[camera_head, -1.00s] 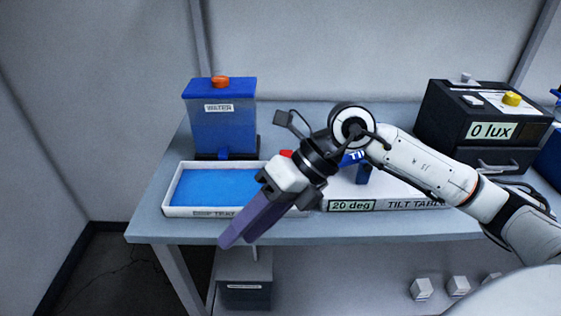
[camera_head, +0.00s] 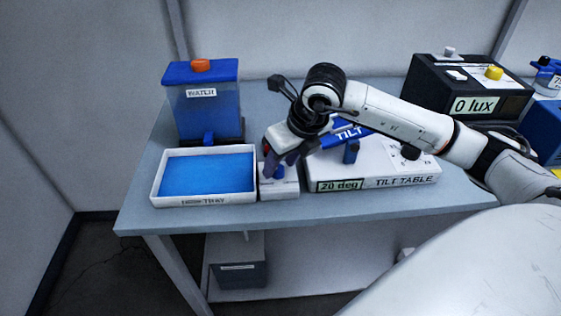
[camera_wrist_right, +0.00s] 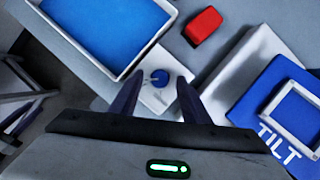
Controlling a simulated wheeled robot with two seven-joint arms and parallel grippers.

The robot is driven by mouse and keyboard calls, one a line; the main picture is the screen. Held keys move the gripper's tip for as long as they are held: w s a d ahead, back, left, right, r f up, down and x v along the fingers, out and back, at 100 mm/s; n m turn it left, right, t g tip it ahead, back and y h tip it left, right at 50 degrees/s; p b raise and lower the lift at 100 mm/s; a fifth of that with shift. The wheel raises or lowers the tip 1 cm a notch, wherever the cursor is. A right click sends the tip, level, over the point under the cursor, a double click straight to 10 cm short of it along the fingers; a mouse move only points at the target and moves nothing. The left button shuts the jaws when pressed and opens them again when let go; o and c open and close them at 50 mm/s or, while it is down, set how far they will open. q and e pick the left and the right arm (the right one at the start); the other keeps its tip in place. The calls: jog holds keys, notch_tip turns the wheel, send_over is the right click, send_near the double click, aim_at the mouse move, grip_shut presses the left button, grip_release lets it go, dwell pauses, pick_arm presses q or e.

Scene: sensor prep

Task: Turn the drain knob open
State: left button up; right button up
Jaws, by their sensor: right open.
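A blue knob (camera_head: 279,171), which I take as the drain knob, stands on a small white box (camera_head: 279,190) between the tray and the tilt table. It also shows in the right wrist view (camera_wrist_right: 159,77), with the white box (camera_wrist_right: 150,98) under it. My right gripper (camera_head: 281,160) is open, its purple fingers pointing down just above the knob. In the right wrist view the fingers (camera_wrist_right: 157,95) are apart, with the knob between and slightly beyond their tips. I cannot tell whether they touch it. My left gripper is not in view.
A white tray (camera_head: 255,190) with a blue inside is left of the knob. The water tank (camera_head: 207,112) stands behind it. The tilt table (camera_head: 425,172) is at right. A red block (camera_wrist_right: 203,25) lies behind the knob. A dark lux box (camera_head: 430,85) is at back right.

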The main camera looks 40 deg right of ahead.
jog(key=shift+w+f, duration=0.15)
jog(key=shift+f, duration=0.2)
jog(key=c, duration=1)
